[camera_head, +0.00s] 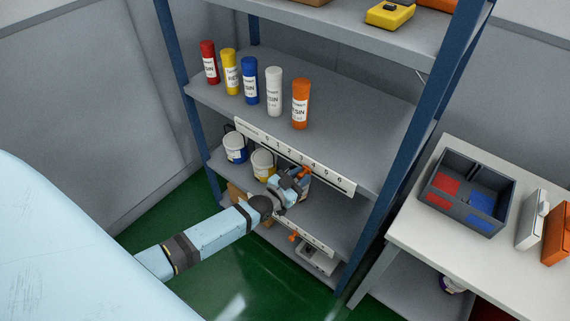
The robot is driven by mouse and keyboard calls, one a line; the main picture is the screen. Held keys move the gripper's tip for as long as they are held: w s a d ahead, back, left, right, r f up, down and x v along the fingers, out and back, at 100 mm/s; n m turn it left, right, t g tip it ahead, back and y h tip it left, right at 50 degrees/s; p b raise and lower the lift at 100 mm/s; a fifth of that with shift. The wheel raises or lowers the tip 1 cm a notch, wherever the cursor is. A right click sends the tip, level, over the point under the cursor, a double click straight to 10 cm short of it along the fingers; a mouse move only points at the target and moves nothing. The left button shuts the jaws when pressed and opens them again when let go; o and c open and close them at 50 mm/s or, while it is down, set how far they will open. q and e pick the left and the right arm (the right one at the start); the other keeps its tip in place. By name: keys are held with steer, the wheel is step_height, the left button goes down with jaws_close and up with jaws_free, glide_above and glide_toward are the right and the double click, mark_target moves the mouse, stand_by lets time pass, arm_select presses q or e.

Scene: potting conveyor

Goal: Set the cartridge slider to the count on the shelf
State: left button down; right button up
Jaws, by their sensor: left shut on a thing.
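Several upright resin cartridges stand in a row on the shelf (345,125): red (208,63), yellow (230,72), blue (250,80), white (274,91) and orange (300,103). A white numbered scale strip (250,131) runs along that shelf's front edge. An orange slider (306,171) sits near the middle of the strip. My left gripper (300,175) is just below the strip, shut on the slider; its fingers partly hide it, so I cannot read the exact mark. My right gripper is not in view.
Blue posts (405,140) frame the shelves. On the right, a table (415,228) carries a divided bin (490,224).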

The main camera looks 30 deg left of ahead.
mark_target(326, 180)
arm_select(q)
steer(key=d, duration=0.6)
steer(key=shift+s+d+p, duration=0.2)
steer(key=shift+s+p, duration=0.05)
steer(key=shift+p, duration=0.05)
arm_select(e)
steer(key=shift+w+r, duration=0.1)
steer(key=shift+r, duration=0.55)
arm_select(q)
steer(key=c, duration=0.9)
jaws_free()
steer(key=shift+s, duration=0.1)
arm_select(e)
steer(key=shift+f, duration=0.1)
arm_select(q)
steer(key=b+v, duration=0.1)
steer(key=v, duration=1.2)
steer(key=shift+s, duration=0.3)
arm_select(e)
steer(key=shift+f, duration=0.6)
arm_select(q)
steer(key=shift+s+a, duration=0.1)
